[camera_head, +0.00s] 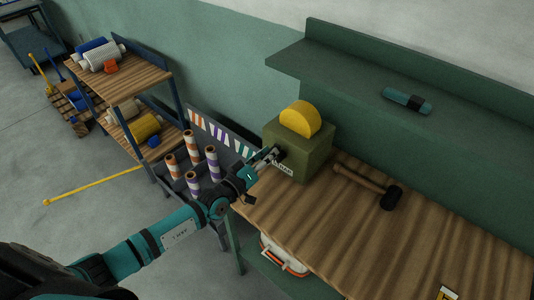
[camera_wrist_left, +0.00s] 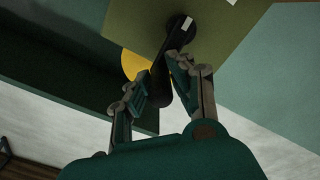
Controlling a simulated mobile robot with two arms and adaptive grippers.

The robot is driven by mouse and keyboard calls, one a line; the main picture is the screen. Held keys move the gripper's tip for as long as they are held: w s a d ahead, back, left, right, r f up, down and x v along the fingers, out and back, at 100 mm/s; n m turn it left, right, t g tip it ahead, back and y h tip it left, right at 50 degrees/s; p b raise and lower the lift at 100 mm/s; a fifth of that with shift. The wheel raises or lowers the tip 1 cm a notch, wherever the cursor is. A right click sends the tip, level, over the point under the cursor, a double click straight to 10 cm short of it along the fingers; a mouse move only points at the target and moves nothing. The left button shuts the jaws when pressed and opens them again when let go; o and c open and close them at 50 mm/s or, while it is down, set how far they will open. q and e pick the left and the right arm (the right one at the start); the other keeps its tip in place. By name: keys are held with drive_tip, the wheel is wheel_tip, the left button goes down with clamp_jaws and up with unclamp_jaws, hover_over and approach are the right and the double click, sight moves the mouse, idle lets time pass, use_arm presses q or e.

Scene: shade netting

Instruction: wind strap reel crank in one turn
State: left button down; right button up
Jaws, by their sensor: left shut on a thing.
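The strap reel (camera_head: 300,148) is an olive-green box with a yellow disc (camera_head: 300,119) standing out of its top. It sits at the left end of the wooden bench. My left gripper (camera_head: 268,157) is at the box's left front face, shut on the crank. In the left wrist view, the dark crank (camera_wrist_left: 181,27) has a round hub on the olive face, and its arm runs down between the two fingers of my left gripper (camera_wrist_left: 162,82). The fingers partly hide the handle. My right gripper is not in view.
A mallet (camera_head: 389,198) lies on the bench (camera_head: 330,240) right of the reel. A green shelf (camera_head: 370,80) runs above the bench at the back, with a teal and black item (camera_head: 407,101) on it. Striped rolls (camera_head: 212,160) stand left of the bench.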

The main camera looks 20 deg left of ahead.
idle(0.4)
use_arm(q)
drive_tip(key=c, duration=1.2)
unclamp_jaws()
drive_tip(key=shift+o, duration=0.2)
drive_tip(key=shift+s, duration=0.1)
drive_tip(key=v, duration=1.2)
drive_tip(key=shift+d, duration=0.1)
